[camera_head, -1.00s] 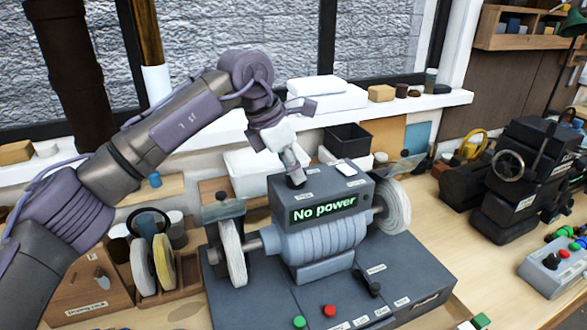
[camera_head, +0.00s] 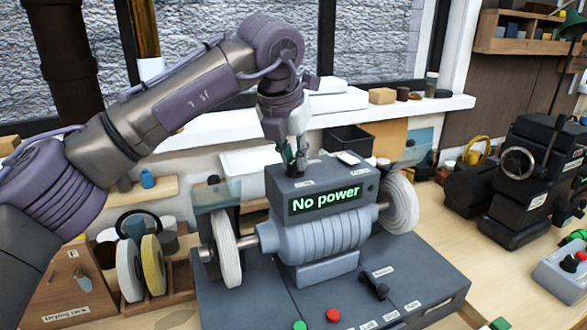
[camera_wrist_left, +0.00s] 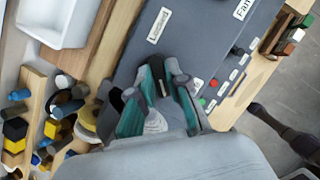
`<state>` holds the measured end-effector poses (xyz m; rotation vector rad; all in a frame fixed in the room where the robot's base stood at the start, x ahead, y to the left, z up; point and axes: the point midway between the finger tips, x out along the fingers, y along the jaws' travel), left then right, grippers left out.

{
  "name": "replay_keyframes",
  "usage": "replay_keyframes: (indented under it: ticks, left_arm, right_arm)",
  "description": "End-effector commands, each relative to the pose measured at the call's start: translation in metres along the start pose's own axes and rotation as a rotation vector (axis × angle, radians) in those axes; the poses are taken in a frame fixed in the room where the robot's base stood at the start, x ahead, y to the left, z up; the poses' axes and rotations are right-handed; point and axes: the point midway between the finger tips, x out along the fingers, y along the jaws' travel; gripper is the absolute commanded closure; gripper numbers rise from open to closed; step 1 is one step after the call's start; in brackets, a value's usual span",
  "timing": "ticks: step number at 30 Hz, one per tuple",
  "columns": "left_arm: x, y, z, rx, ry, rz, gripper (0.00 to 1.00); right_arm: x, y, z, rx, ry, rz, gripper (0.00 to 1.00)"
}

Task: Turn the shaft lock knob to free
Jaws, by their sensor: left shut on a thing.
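The grey double-wheel machine (camera_head: 313,239) stands on the bench with a green "No power" display (camera_head: 325,198). My left gripper (camera_head: 297,163) points down at the left part of the machine's top. It is shut on the small dark shaft lock knob, which is mostly hidden by the fingers. In the left wrist view my left gripper (camera_wrist_left: 166,78) shows teal finger pads, close together above the grey housing. A "Locked" label (camera_wrist_left: 158,25) lies beyond the fingertips there. I cannot tell the knob's pointing direction. My right gripper is not in view.
Pale wheels stand at the machine's left (camera_head: 226,252) and right (camera_head: 398,204). Red (camera_head: 333,315) and green (camera_head: 299,326) buttons and a dark lever knob (camera_head: 376,286) are in front. A rack with discs (camera_head: 151,265) is at left, a black machine (camera_head: 525,185) at right.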

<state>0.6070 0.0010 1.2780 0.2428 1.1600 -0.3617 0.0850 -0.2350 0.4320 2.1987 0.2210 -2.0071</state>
Motion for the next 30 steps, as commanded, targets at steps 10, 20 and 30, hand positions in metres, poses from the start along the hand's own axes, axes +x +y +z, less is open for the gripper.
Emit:
replay_keyframes:
  ticks: [10, 20, 30]
  left_arm:
    - [0.001, -0.002, 0.000, -0.305, -0.004, 0.127, 1.00]
    - [0.000, -0.003, 0.002, -0.563, -0.003, 0.233, 1.00]
    - [-0.001, -0.004, 0.002, -0.717, -0.003, 0.295, 1.00]
  right_arm:
    - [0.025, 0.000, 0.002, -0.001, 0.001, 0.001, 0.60]
    - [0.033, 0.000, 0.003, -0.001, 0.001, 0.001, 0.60]
    - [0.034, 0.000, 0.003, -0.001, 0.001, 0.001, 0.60]
